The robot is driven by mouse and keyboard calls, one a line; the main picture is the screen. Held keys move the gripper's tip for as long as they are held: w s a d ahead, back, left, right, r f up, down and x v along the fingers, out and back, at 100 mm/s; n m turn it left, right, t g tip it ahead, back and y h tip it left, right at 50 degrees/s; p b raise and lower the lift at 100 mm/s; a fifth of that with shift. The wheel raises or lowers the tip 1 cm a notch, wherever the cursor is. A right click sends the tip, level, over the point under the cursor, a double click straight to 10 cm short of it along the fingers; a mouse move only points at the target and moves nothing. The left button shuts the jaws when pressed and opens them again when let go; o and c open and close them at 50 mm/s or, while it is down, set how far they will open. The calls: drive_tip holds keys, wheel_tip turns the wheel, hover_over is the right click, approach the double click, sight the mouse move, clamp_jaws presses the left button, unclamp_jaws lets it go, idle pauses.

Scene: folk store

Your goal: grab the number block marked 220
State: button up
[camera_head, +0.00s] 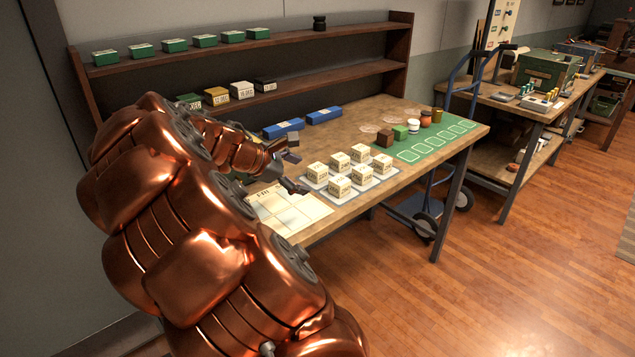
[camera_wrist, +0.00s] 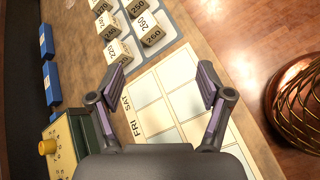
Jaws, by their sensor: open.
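The block marked 220 (camera_wrist: 117,50) is a cream cube at the near left end of a group of number blocks in the wrist view. In the head view it appears to be the back-row block nearest my gripper (camera_head: 317,171). My gripper (camera_wrist: 165,78) is open and empty over the sheet with day names, with its fingers apart. The 220 block lies ahead and left of the left fingertip in the wrist view, not between the fingers. In the head view my gripper (camera_head: 291,172) is left of the blocks.
The block marked 260 (camera_wrist: 151,30) stands right beside it, with several other blocks on the same grey mat. A paper sheet (camera_head: 285,210) lies in front. Blue boxes (camera_head: 283,128) and a shelf (camera_head: 240,47) are behind. A green mat (camera_head: 440,140) holds small items to the right.

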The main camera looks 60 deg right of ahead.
sight(319, 171)
drive_tip(key=w+d+f+n+h+b, duration=0.1)
drive_tip(key=w+d+f+n, duration=0.1)
drive_tip(key=d, duration=0.2)
drive_tip(key=w+d+f+n+h+b, duration=0.1)
drive_tip(key=w+d+f+n, duration=0.2)
drive_tip(key=d, duration=0.1)
drive_tip(key=w+d+f+n+h+b, duration=0.1)
drive_tip(key=w+d+f+n, duration=0.2)
drive_tip(key=d, duration=0.1)
drive_tip(key=shift+w+d+f+t, duration=0.1)
drive_tip(key=shift+d+f+t, duration=0.05)
drive_tip(key=shift+f+t, duration=0.15)
drive_tip(key=shift+x, duration=3.9)
drive_tip(key=shift+c, duration=0.4)
drive_tip(key=c, duration=1.2)
